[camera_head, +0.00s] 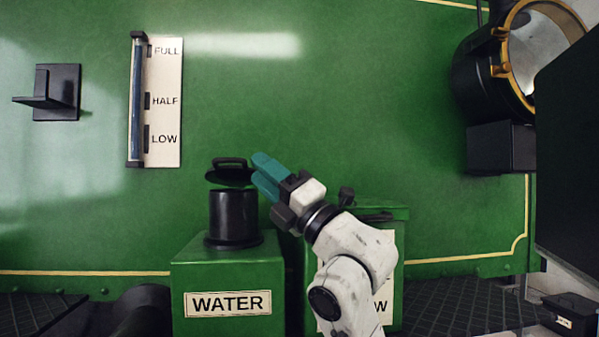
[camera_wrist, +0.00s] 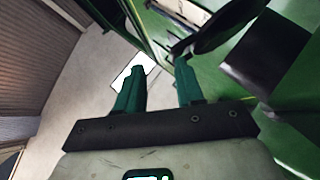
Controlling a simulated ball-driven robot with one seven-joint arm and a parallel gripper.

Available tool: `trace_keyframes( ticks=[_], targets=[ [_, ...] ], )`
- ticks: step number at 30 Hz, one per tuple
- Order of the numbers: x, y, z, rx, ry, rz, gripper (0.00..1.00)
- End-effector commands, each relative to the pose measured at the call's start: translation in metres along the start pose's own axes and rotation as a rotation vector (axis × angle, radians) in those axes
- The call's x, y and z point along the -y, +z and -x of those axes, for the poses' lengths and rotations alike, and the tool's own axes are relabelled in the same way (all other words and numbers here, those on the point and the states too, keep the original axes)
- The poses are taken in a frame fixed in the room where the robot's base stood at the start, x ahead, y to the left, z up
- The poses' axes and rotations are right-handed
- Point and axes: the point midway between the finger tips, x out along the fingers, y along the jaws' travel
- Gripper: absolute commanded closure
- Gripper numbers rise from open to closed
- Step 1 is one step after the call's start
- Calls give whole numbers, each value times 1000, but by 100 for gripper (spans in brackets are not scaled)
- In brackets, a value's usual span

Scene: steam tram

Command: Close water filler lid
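The black water filler neck (camera_head: 233,217) stands upright on a green box marked WATER (camera_head: 228,303). Its black lid (camera_head: 228,174), with a loop handle on top, shows above the neck's mouth with a gap between them, so it is open. My gripper (camera_head: 257,170), with teal fingers, is just right of the lid, its tips close to the lid's edge; I cannot tell if they touch. In the wrist view the fingers (camera_wrist: 160,72) are apart with nothing held between them. A dark rounded part, probably the lid (camera_wrist: 225,30), shows beyond the right fingertip.
A second green box (camera_head: 395,215) stands right of the WATER box, partly hidden by my arm. A level gauge (camera_head: 165,110) and a black bracket (camera_head: 62,92) are on the green wall. A brass-rimmed lamp (camera_head: 500,65) is at upper right. The wall above the lid is clear.

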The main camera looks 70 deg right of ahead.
Motion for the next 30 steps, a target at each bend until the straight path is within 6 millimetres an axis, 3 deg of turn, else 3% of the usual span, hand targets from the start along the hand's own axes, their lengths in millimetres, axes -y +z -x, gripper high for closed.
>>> trace_keyframes(
  ticks=[6,8,30],
  targets=[
    [-25,18,42,3,1,3,63],
    [-22,15,49,0,2,6,63],
    [-34,24,60,0,1,-1,63]
  ],
)
